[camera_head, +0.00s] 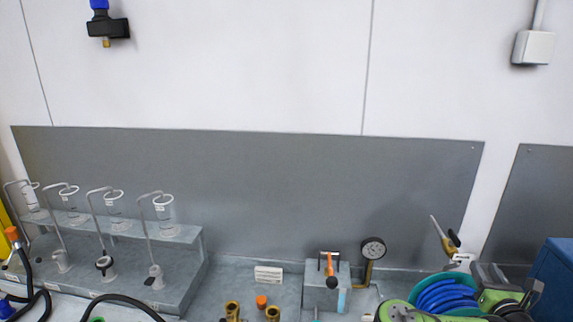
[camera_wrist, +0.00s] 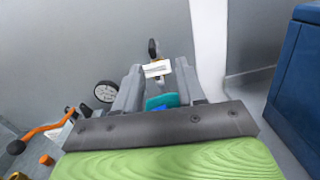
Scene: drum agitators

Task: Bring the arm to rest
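My gripper (camera_wrist: 158,66) shows in the wrist view with two grey fingers apart and a gap between them. It looks empty. A nozzle with a white tag (camera_wrist: 154,50) shows beyond the fingertips, and a teal and blue reel (camera_wrist: 162,102) shows through the gap lower down. In the head view my green arm and gripper (camera_head: 490,275) are at the lower right, beside the blue hose reel (camera_head: 445,298). The rest of the arm is cut off by the frame.
A blue cabinet (camera_head: 558,277) stands close on the right. A pressure gauge (camera_head: 373,249) and a grey block with an orange handle (camera_head: 327,283) stand left of the reel. A stepped rack with glass cylinders (camera_head: 165,208) is at the left. The grey wall panel (camera_head: 250,190) backs the bench.

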